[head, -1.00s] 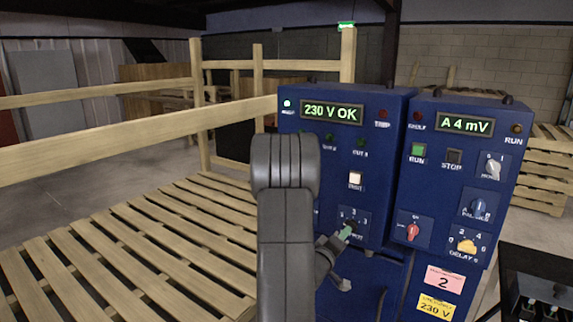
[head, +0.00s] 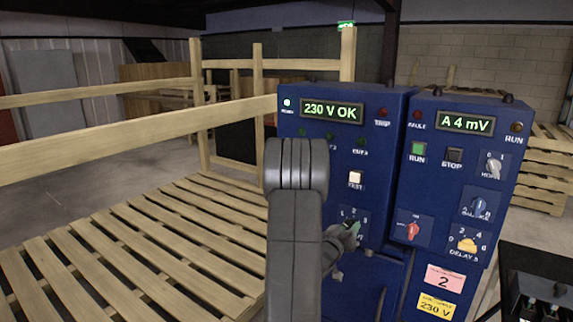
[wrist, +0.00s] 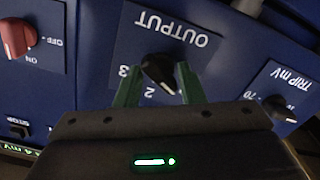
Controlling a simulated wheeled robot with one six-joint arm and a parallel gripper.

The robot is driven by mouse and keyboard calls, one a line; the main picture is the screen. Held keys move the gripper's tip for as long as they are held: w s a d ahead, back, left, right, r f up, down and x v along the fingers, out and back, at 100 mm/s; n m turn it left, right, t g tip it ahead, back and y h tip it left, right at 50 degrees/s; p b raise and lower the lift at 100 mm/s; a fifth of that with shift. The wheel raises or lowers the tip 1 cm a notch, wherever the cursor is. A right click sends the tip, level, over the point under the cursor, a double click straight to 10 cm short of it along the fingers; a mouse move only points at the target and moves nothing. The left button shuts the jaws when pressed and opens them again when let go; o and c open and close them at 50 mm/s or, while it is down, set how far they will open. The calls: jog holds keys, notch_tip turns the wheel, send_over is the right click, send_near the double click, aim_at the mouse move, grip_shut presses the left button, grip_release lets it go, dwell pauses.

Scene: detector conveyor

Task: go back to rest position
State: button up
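My gripper (head: 354,231) is in front of the lower part of the left blue control box (head: 306,178). In the wrist view, my gripper (wrist: 158,68) has its two green fingers spread, one on each side of the black OUTPUT knob (wrist: 160,74). A gap shows between the left finger and the knob; the right finger is very near it, and I cannot tell if they touch. The wrist view shows the panel upside down. In the head view my gripper and arm partly cover the knob and the box's left side.
A second blue box (head: 463,150) reading "A 4 mV" stands close on the right, with a red switch (head: 411,231) and several knobs. A TRIP mV knob (wrist: 279,106) is near my gripper. A wooden slatted platform (head: 150,245) and rail (head: 130,139) lie left.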

jog(key=shift+m, duration=1.2)
